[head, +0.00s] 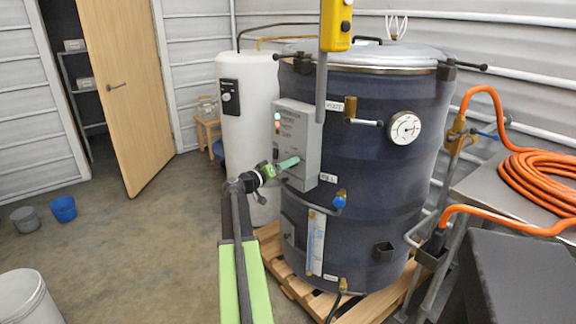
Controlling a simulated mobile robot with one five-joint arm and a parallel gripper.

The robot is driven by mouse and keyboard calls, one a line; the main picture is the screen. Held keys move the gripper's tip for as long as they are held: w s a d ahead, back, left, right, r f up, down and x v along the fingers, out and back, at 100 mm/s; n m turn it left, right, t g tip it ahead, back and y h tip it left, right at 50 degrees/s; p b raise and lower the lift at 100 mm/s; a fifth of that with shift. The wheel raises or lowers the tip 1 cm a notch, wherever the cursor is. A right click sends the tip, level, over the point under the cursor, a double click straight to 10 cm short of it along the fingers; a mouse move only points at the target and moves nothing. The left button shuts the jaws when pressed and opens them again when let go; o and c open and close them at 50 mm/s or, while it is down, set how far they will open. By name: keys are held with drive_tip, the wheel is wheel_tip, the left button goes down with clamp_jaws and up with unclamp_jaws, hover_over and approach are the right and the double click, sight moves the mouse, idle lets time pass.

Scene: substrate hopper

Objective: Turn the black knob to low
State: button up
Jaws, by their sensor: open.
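A grey control box (298,130) is mounted on the front of a large dark blue drum (370,170). It has lettering and small red and green lamps on its upper left. My gripper (289,163), with teal fingers, is at the lower part of the box's face and is open. Its fingertips overlap the box in the picture; I cannot tell whether they touch it. The low mark is too small to read.
A white tank (252,110) with a black panel (230,97) stands behind left of the drum. A yellow pendant (336,25) is above the box. A blue-handled valve (339,201) is below right. The pallet (275,262) lies underneath.

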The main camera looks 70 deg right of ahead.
drive_tip(key=shift+c, duration=0.2)
drive_tip(key=c, duration=1.2)
drive_tip(key=shift+d, duration=0.35)
clamp_jaws()
drive_tip(key=shift+a+f, duration=0.1)
drive_tip(key=shift+a, duration=0.2)
drive_tip(key=shift+n, duration=0.3)
drive_tip(key=n, duration=1)
drive_tip(key=shift+a+n, duration=0.1)
drive_tip(key=shift+n, duration=0.3)
